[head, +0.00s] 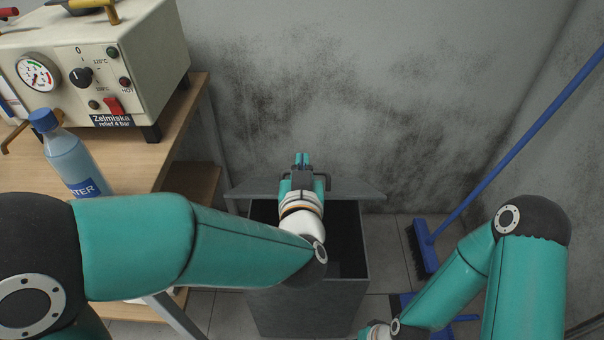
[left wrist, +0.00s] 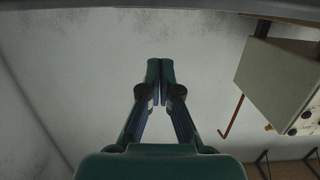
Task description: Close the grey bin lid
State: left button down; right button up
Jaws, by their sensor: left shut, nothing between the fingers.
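The grey bin (head: 305,310) stands on the floor with its top open, and its dark inside shows. Its grey lid (head: 352,188) is raised at the back of the bin and appears as a thin slanted strip. My left gripper (head: 302,158) reaches over the opening, and its fingertips show above the lid's far edge. I cannot tell whether it touches the lid. In the left wrist view its fingers (left wrist: 160,66) are together with nothing between them. My right arm hangs at the lower right, its fingers out of frame.
A wooden table (head: 150,165) at the left carries a cream machine (head: 95,60) and a water bottle (head: 70,155). A blue broom (head: 425,248) leans on the right wall. The stained wall (head: 400,90) is close behind the bin.

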pick_arm(q)
jog(key=w+f+b, duration=0.1)
jog(key=w+f, duration=0.2)
jog(key=w, duration=0.1)
jog(key=shift+f, duration=0.2)
jog(key=shift+s+f, duration=0.35)
jog(key=shift+f, duration=0.2)
